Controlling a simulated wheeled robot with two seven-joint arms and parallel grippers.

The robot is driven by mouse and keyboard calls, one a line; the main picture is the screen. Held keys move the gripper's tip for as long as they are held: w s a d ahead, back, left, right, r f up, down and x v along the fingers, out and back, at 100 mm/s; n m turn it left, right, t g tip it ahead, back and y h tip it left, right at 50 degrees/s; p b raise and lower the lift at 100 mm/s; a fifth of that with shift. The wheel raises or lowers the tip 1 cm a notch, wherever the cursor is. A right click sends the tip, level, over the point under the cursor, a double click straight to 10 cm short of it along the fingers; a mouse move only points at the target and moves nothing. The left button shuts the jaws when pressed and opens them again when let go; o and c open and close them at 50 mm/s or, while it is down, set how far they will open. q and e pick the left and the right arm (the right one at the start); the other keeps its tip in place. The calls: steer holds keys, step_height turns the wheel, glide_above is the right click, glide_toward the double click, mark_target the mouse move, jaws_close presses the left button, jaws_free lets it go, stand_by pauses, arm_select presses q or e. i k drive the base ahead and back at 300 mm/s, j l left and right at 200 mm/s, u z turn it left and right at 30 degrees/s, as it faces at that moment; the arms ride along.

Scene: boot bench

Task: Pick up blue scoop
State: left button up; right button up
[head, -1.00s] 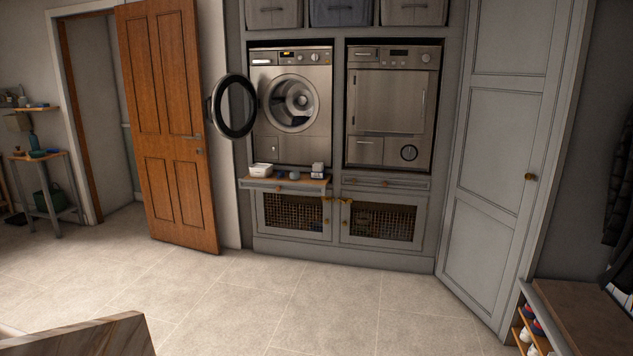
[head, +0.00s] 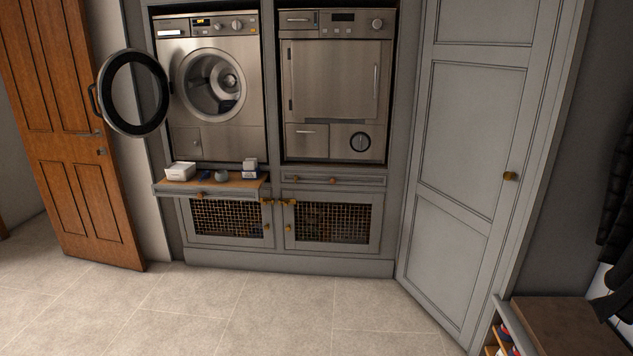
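A small dark blue item (head: 204,175), possibly the blue scoop, lies on the wooden pull-out shelf (head: 250,184) below the washing machine. It is too small to make out its shape. A white box (head: 180,171) is to its left. A grey round item (head: 221,176) and a small white-and-blue box (head: 250,166) are to its right. Neither of my grippers is in the head view.
The washing machine (head: 227,127) has its round door (head: 134,93) swung open to the left, above the shelf's left end. The dryer (head: 335,112) is shut. A brown bench (head: 560,328) stands at lower right. The tiled floor (head: 270,310) ahead is clear.

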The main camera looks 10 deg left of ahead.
mark_target(204, 177)
steer(key=i+u, duration=0.15)
steer(key=i, duration=0.45)
steer(key=i+u, duration=0.15)
steer(key=i, duration=0.45)
steer(key=i+l+u, duration=0.15)
steer(key=i, duration=0.45)
steer(key=i+l+u, duration=0.15)
steer(key=i, duration=0.45)
